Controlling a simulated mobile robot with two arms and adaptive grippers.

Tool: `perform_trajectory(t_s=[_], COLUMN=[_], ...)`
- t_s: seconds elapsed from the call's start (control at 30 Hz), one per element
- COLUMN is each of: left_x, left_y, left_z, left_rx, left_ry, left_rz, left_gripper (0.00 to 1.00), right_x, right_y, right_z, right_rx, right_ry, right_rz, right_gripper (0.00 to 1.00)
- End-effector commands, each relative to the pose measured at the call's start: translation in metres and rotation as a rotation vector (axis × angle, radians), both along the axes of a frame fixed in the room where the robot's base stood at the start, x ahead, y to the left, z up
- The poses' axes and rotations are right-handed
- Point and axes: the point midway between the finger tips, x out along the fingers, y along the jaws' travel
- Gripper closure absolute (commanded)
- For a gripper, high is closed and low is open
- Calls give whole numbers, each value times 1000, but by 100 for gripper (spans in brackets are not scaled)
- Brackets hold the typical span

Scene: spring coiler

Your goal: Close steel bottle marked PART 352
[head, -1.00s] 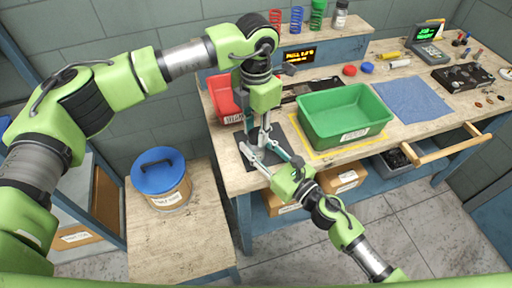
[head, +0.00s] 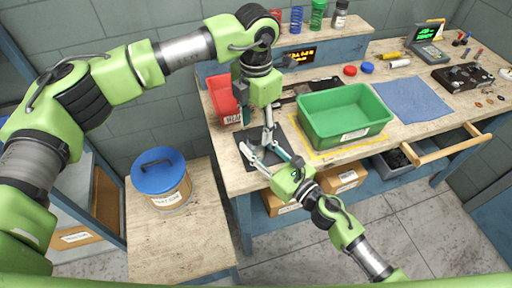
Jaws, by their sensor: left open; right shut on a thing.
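My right gripper (head: 262,150) reaches in from the lower right over a dark mat (head: 297,140) at the table's front left. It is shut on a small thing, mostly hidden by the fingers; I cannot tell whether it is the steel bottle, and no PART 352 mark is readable. My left gripper (head: 268,134) points down from above, just over the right gripper, with its jaws open. The two grippers overlap in the picture, so whether they touch is unclear. A red cap (head: 350,71) and a blue cap (head: 367,67) lie on the table behind the green bin.
A green bin (head: 345,117) stands right of the grippers, a red bin (head: 222,97) left behind them. A grey jar with a dark lid (head: 340,15) stands on the back shelf. A blue cloth (head: 411,99) lies right. A blue-lidded tub (head: 160,178) stands on the lower left bench.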

Motion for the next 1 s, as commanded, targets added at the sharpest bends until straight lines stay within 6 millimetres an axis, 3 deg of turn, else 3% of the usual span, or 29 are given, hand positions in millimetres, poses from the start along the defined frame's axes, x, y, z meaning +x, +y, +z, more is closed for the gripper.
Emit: perform_trajectory(t_s=[0.2, 0.4, 0.6, 0.9, 0.93, 1.0], left_x=[1, 1, 0, 0, 0, 0], left_y=[-1, 0, 0, 0, 0, 0], left_z=[48, 85, 101, 103, 103, 103], left_rx=[-2, 0, 0, 0, 0, 0], left_ry=[-4, -3, 0, 0, 0, 0], left_rz=[-1, 0, -1, -1, -1, -1], left_gripper=[52, 52, 52, 52, 52, 52], right_x=[0, 0, 0, 0, 0, 0], right_y=[0, 0, 0, 0, 0, 0], right_z=[0, 0, 0, 0, 0, 0], right_rx=[0, 0, 0, 0, 0, 0], right_ry=[0, 0, 0, 0, 0, 0], right_rz=[0, 0, 0, 0, 0, 0], right_gripper=[100, 100, 100, 100, 60, 48])
